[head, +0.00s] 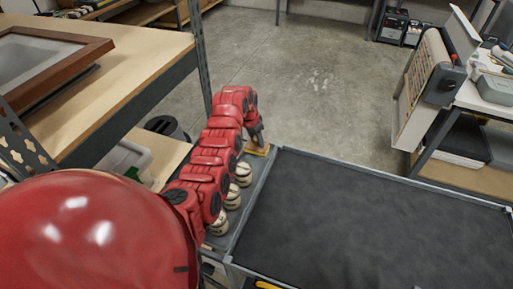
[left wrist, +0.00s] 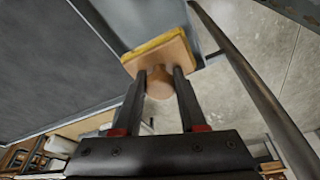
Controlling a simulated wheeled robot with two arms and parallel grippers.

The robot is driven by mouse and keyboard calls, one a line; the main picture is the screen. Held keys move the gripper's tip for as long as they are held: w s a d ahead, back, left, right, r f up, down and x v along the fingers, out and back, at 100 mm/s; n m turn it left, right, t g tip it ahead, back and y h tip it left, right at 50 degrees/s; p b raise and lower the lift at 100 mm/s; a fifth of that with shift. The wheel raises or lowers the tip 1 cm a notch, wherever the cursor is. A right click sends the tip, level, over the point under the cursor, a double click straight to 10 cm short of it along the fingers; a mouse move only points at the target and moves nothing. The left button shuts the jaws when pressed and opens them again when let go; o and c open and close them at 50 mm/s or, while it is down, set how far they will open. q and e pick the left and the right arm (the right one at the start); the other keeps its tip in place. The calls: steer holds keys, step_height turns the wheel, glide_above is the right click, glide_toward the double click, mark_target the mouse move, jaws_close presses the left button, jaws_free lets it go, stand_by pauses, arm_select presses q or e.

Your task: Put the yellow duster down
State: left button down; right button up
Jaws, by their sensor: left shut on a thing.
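The yellow duster (head: 257,150) is at the far left corner of the dark-topped cart (head: 370,220) in the head view. In the left wrist view the duster (left wrist: 158,50) shows a wooden block with a yellow pad and a round wooden knob. My left gripper (head: 259,138) is above it, and in the left wrist view its two fingers (left wrist: 166,74) are shut on the knob. The pad is over the cart's grey edge strip; I cannot tell whether it touches. My right gripper is not in view.
Several pale round objects (head: 243,174) sit along the cart's left side strip, partly behind my left arm. A wooden bench (head: 130,60) with a framed panel (head: 45,62) is at left. A shelf unit (head: 465,150) stands at right. The cart's dark top is clear.

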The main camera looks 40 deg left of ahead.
mark_target(256, 145)
arm_select(q)
step_height(256, 145, down, 4)
steer(key=shift+s+r+b, duration=0.1)
steer(key=shift+r+b, duration=0.1)
steer(key=shift+b, duration=0.3)
steer(key=shift+f, duration=0.1)
steer(key=shift+c, duration=2.3)
jaws_free()
